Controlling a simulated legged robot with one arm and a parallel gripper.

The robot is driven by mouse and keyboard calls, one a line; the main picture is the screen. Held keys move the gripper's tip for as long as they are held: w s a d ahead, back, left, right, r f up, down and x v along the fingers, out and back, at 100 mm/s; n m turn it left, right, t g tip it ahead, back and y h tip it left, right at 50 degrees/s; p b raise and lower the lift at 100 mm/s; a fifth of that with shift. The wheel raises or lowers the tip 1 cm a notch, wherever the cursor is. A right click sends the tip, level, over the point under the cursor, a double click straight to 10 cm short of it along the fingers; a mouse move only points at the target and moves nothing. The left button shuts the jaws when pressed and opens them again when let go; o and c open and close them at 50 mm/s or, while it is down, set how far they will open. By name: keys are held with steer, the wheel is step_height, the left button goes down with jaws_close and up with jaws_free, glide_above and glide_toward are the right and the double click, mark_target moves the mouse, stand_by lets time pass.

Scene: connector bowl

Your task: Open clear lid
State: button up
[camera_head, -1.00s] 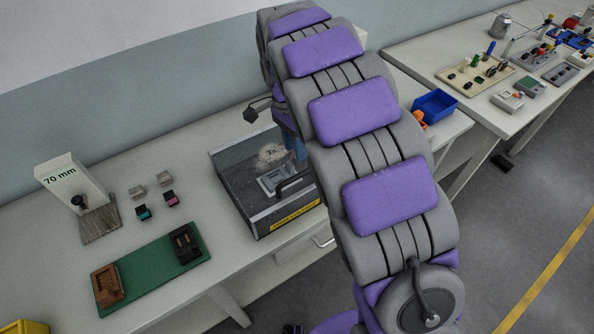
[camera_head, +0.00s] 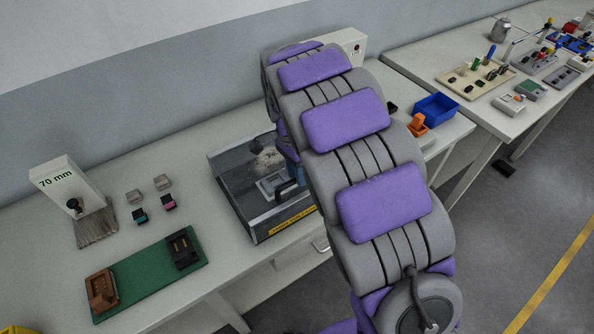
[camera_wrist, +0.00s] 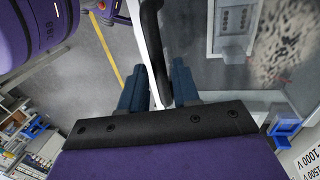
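The clear lid (camera_head: 236,168) covers a low dark box on the bench, left of my arm in the head view. It looks closed there, and a yellow label (camera_head: 291,221) runs along the front. In the wrist view the clear lid (camera_wrist: 212,78) fills the right side, with a grey part visible through it. The lid's black handle (camera_wrist: 153,45) runs down between my gripper's (camera_wrist: 158,75) two blue fingers. The fingers stand apart, with visible gaps to the handle. My arm hides most of the gripper in the head view.
Left of the box are a green board (camera_head: 147,276), small connectors (camera_head: 168,202) and a block marked 70 mm (camera_head: 66,187). A blue bin (camera_head: 436,107) and an orange item (camera_head: 417,125) stand to the right. Floor lies open in front of the bench.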

steer(key=shift+a, duration=0.1)
jaws_close()
steer(key=shift+r, duration=0.1)
